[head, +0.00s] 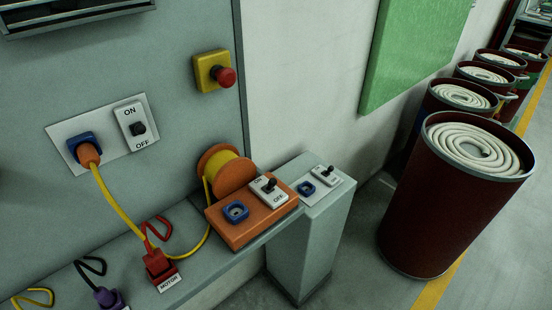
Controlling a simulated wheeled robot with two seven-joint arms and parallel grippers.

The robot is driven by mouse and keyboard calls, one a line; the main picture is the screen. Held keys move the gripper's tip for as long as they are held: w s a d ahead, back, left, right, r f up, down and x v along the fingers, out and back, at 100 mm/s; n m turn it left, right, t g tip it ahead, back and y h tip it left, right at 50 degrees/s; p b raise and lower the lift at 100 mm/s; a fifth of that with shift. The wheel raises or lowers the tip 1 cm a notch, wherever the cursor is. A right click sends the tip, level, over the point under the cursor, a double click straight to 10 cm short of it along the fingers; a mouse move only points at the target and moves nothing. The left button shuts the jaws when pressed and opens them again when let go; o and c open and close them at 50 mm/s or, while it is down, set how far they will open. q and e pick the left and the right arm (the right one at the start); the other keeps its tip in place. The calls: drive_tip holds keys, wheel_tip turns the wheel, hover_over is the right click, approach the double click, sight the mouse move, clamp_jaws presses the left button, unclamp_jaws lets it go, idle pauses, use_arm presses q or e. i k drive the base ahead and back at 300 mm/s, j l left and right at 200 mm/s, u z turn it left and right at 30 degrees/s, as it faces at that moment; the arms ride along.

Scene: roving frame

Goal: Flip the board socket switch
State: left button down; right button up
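A white wall plate (110,160) holds a blue socket (82,141) with an orange plug (89,156) in it. On its right is a white switch (133,116) marked ON above and OFF below, with a black knob. An orange block (250,232) on the ledge carries an empty blue socket (235,210) and an ON/OFF toggle switch (277,199). A grey pedestal (315,230) has another blue socket (306,188) and toggle switch (323,175) on top. I cannot tell which way the levers are set. Neither of my grippers shows.
A red emergency button (226,78) on a yellow box sits on the wall panel. A yellow cable runs from the plug towards a red MOTOR plug (159,264); a cable reel (228,173) stands behind the orange block. Dark red drums (450,211) of hose line the right. Floor shows between.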

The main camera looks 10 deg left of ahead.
sight(139, 129)
drive_tip(key=k+l+u, duration=0.1)
drive_tip(key=u, duration=1.15)
